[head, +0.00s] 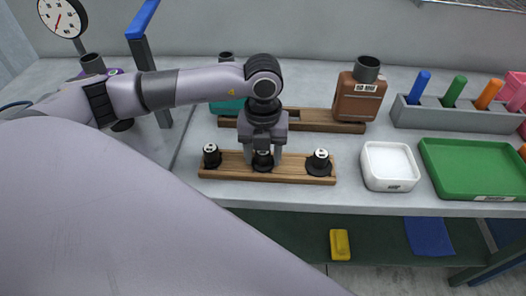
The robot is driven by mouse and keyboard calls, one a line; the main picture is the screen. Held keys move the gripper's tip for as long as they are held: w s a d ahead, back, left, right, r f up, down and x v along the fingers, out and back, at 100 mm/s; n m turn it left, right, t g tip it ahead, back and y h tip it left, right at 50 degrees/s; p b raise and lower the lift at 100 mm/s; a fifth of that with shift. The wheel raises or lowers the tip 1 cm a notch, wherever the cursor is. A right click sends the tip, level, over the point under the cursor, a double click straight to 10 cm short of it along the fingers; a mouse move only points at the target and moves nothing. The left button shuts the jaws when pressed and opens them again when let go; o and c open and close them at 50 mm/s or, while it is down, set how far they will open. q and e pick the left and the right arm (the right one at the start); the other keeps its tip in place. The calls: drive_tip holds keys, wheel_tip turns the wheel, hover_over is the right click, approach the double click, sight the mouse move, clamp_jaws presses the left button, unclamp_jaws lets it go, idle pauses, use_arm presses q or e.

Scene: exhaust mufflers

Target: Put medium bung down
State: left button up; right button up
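A wooden rack (232,171) on the bench carries three black bungs with pale-marked tops. The small bung (211,156) is at its left end and the large bung (319,163) at its right end. The medium bung (263,161) is in the middle, upright, and looks to be at the rack's surface. My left gripper (263,158) points down over it, one finger on each side. I cannot tell whether the fingers press on it or stand just clear. Its lower edge is partly hidden. My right gripper is not in view.
Behind is another wooden rack (310,123) with a brown muffler (359,95) and a teal one (226,108) partly behind my arm. To the right are a white tray (389,166), a green tray (475,168) and a grey holder (450,118) with coloured pegs. A gauge (62,17) stands at left.

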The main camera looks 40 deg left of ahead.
use_arm(q)
drive_tip(key=o, duration=0.4)
drive_tip(key=shift+r, duration=0.15)
drive_tip(key=shift+r+p, duration=0.25)
drive_tip(key=shift+p, duration=0.2)
drive_tip(key=shift+r, duration=0.4)
wheel_tip(320, 180, up, 11)
drive_tip(key=b, duration=0.1)
drive_tip(key=shift+r, duration=0.2)
